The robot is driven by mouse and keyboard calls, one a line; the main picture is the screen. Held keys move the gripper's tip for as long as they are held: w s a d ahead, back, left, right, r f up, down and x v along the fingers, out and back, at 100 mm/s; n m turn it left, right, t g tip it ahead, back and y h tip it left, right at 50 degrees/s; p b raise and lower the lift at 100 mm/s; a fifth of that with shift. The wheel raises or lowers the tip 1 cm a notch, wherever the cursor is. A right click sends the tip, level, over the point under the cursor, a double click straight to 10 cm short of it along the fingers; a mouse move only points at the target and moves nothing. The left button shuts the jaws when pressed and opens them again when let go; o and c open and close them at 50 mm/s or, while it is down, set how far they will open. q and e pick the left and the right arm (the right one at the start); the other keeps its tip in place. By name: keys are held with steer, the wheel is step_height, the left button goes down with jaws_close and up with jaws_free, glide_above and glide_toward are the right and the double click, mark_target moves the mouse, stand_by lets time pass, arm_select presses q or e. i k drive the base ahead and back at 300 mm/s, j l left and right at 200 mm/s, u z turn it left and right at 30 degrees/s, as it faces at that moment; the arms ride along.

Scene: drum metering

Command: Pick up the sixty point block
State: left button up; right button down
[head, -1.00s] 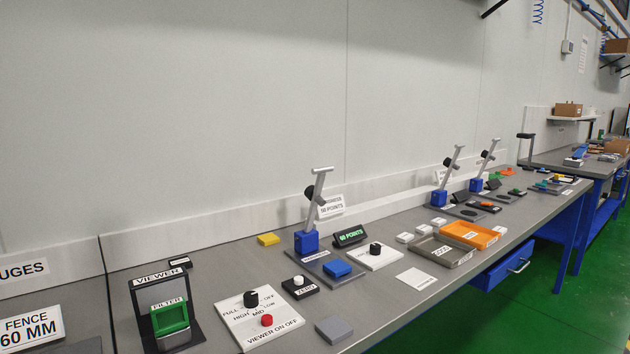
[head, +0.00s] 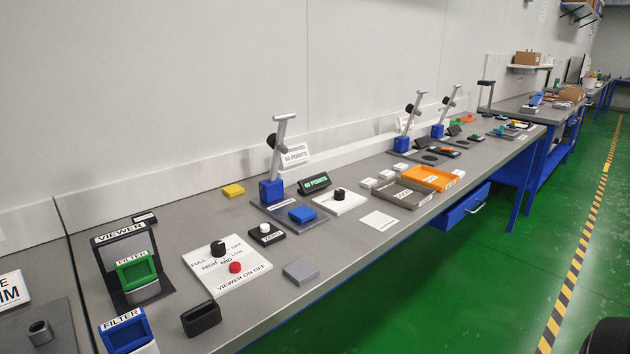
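No block carries a readable sixty point mark, so I cannot tell which one it is. In the head view a yellow block (head: 233,190) lies near the back of the bench. A blue block (head: 302,214) lies on the grey base plate of the nearest lever stand (head: 272,190). A grey block (head: 301,271) lies near the front edge. A dark display with green POINTS lettering (head: 314,184) stands right of the stand, and a white POINTS sign (head: 294,155) stands behind it; their numbers are unclear. Neither gripper is in view.
A viewer (head: 121,240) with a green filter, a white knob panel (head: 227,264) and a black open holder (head: 201,318) stand at the left. Grey (head: 402,195) and orange (head: 432,178) trays lie farther right. Green floor (head: 490,270) is clear along the bench.

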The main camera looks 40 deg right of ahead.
mark_target(461, 175)
steer(key=i+l, duration=0.1)
steer(key=l, duration=0.45)
steer(key=l+z, duration=0.1)
steer(key=l, duration=0.45)
steer(key=i+l, duration=0.15)
steer(key=l, duration=0.4)
steer(key=i+l, duration=0.1)
steer(key=l, duration=0.45)
steer(key=i+l+z, duration=0.1)
steer(key=l, duration=0.45)
steer(key=i+l, duration=0.1)
steer(key=l, duration=0.45)
steer(key=i+l+z, duration=0.1)
steer(key=l, duration=0.45)
steer(key=i+l, duration=0.2)
steer(key=l, duration=0.3)
